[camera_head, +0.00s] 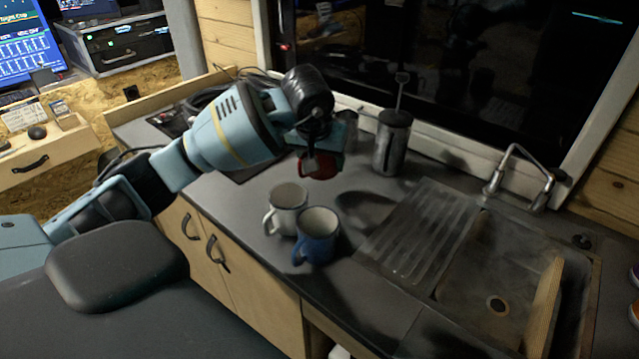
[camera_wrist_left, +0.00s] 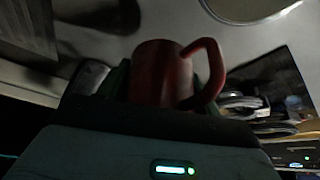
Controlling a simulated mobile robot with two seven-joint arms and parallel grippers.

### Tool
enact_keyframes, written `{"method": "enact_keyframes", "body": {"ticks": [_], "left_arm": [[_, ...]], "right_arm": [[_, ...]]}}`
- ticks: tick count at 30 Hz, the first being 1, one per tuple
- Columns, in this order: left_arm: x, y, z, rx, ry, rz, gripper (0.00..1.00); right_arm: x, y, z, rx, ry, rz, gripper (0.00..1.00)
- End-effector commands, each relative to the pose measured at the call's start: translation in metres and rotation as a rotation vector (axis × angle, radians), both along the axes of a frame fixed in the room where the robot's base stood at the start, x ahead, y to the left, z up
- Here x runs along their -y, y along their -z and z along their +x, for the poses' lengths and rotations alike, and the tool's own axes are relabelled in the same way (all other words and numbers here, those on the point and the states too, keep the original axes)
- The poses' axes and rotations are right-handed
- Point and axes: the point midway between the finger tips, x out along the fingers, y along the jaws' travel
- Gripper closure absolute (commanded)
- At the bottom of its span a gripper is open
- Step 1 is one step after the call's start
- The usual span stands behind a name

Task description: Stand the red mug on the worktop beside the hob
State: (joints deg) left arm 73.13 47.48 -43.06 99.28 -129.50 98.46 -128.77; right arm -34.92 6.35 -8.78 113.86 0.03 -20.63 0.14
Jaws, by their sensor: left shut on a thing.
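My left gripper (camera_head: 318,152) is shut on the red mug (camera_head: 322,167). The mug hangs over the worktop (camera_head: 350,185), behind the white and blue mugs; the gripper hides its upper part. In the left wrist view the red mug (camera_wrist_left: 158,72) sits between the fingers, with its handle toward the right. I cannot tell exactly how high it is above the worktop. A dark flat panel (camera_head: 243,173), perhaps the hob, shows beneath my left forearm, which covers most of it. My right gripper is not in view.
A white mug (camera_head: 288,198) and a blue mug (camera_head: 317,233) stand close together near the front edge. A metal plunger pot (camera_head: 392,145) stands by the window. The ribbed drainer (camera_head: 420,232), sink (camera_head: 490,275) and tap (camera_head: 520,165) fill the right.

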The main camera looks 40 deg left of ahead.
Motion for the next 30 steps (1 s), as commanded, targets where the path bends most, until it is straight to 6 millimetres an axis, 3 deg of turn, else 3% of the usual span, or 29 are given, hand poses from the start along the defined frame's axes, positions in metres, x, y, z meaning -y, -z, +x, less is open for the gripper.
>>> {"method": "enact_keyframes", "body": {"ticks": [6,14,22,30], "left_arm": [[0.000,0.023,0.000,0.001,-0.001,0.000,0.69],[0.000,0.029,0.000,0.001,0.000,-0.001,0.69],[0.000,0.060,0.000,0.000,0.000,0.000,0.69],[0.000,0.062,0.000,0.003,0.000,0.000,0.69]], "right_arm": [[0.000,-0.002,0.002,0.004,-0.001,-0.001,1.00],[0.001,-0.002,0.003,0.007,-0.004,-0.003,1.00],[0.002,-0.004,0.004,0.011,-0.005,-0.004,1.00],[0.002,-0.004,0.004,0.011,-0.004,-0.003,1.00]]}}
